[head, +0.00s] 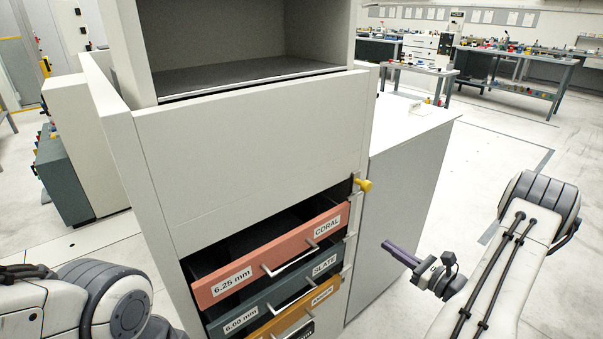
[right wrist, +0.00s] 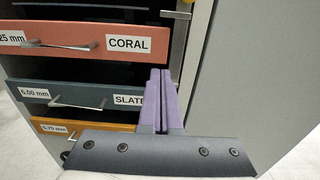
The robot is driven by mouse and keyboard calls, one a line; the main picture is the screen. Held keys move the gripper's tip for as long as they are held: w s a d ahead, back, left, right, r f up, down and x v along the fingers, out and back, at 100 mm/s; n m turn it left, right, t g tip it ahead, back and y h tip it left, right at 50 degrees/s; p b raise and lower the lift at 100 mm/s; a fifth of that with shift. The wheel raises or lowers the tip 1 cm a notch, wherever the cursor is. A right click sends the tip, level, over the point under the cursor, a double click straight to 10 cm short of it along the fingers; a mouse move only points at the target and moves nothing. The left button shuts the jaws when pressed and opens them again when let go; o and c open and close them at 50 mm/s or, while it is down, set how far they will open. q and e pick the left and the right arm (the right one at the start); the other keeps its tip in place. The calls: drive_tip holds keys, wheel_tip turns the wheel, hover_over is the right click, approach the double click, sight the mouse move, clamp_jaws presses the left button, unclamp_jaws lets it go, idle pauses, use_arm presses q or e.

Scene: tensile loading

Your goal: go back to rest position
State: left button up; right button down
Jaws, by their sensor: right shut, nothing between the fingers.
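My right gripper (head: 402,254) is at the right of the drawer cabinet, in front of its side, with its purple fingers together and empty. In the right wrist view the two fingers (right wrist: 160,100) lie side by side in front of the right ends of the drawers. The coral drawer (head: 272,262), labelled 6.25 mm, is pulled out and its dark inside shows. The slate drawer (head: 262,308), labelled 6.00 mm, sits below it. My left arm shows at the lower left, but its gripper is out of view.
An amber drawer (head: 290,318) is below the slate one. A yellow knob (head: 363,185) sticks out at the cabinet's right edge. A white-topped cabinet (head: 400,125) stands behind to the right. Open floor (head: 500,150) lies at the right, with workbenches farther back.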

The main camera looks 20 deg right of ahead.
drive_tip(key=w+a+r+n+g+y+p, duration=0.15)
drive_tip(key=a+r+n+g+y, duration=0.3)
drive_tip(key=a, duration=0.55)
drive_tip(key=w+a+r+n+g+y+p, duration=0.1)
drive_tip(key=w+a+r+n+g+y, duration=0.1)
drive_tip(key=a+r+n+g+y, duration=0.5)
drive_tip(key=s+a+r+n+g+h+p, duration=0.1)
drive_tip(key=s+a+n+g+h+p, duration=0.2)
drive_tip(key=a, duration=0.6)
drive_tip(key=s+a+r+n+g+h, duration=0.1)
drive_tip(key=s+a+n+g+h, duration=0.1)
drive_tip(key=s+a+n+g, duration=0.45)
drive_tip(key=s+a+r+n+t+h+p, duration=0.1)
drive_tip(key=s+a+r+n+h+p, duration=0.2)
drive_tip(key=n, duration=0.6)
drive_tip(key=s+a+r+n+t+h+p, duration=0.2)
drive_tip(key=s+a+r+n+h, duration=0.2)
drive_tip(key=s+n+h, duration=0.3)
drive_tip(key=s+r+n, duration=0.1)
drive_tip(key=s+n, duration=0.2)
drive_tip(key=shift+a+r+t+p, duration=0.2)
drive_tip(key=shift+t+p, duration=0.1)
drive_tip(key=shift+p, duration=0.1)
drive_tip(key=shift+s+h, duration=0.1)
drive_tip(key=shift+h, duration=0.15)
